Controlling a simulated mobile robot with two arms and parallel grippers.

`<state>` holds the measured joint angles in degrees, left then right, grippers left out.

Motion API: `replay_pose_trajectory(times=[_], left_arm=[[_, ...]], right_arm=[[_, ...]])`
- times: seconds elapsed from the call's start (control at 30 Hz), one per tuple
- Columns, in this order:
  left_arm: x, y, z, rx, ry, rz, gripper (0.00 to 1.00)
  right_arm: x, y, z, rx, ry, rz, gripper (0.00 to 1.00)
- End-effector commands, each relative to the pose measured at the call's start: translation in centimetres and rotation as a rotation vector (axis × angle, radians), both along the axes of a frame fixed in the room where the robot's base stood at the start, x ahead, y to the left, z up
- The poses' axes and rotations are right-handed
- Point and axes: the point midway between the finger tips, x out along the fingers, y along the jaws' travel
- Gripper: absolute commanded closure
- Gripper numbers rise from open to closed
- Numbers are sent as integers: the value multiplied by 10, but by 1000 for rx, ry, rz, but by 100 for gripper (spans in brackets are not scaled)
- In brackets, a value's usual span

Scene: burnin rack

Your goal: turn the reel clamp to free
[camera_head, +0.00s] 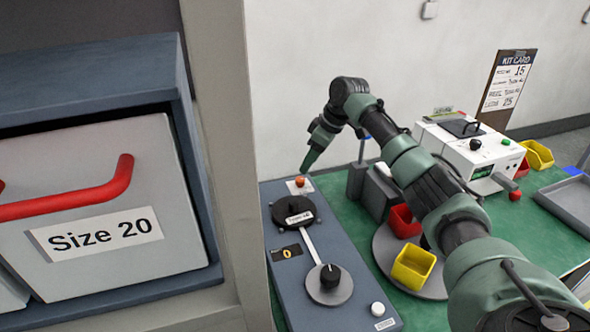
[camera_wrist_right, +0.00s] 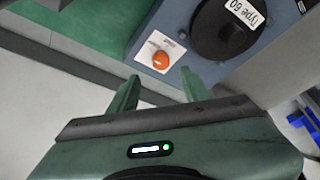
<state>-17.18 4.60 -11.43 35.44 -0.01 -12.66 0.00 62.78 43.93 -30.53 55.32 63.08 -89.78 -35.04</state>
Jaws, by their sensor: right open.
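An orange knob (camera_head: 300,181) sits on a small white plate at the far end of the blue-grey panel (camera_head: 345,268). I take it for the reel clamp, but its label is too small to read. Beside it is a black reel (camera_head: 293,209) with a white type label. My right gripper (camera_head: 308,167) is just above and beside the knob in the head view. In the right wrist view, the open gripper (camera_wrist_right: 160,78) has the orange knob (camera_wrist_right: 160,60) just beyond its two fingertips, apart from them. My left gripper is not in view.
A cabinet with a "Size 20" drawer (camera_head: 125,240) stands at left. Red and yellow bins (camera_head: 413,267) and a white machine (camera_head: 468,150) are at right.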

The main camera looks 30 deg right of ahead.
Motion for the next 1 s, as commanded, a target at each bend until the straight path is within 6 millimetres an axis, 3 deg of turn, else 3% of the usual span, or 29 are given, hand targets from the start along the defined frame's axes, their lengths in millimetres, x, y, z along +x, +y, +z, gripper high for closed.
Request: replay_pose_trajectory(times=[0.4, 0.8, 0.97, 1.0], left_arm=[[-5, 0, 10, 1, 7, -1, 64], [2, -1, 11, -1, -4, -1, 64], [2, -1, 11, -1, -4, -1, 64], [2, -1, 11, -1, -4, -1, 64]], right_arm=[[19, 13, -57, 1, 3, 0, 52], [23, 14, -66, -1, 1, 0, 52], [23, 14, -66, -1, 1, 0, 96], [23, 14, -66, -1, 1, 0, 100]])
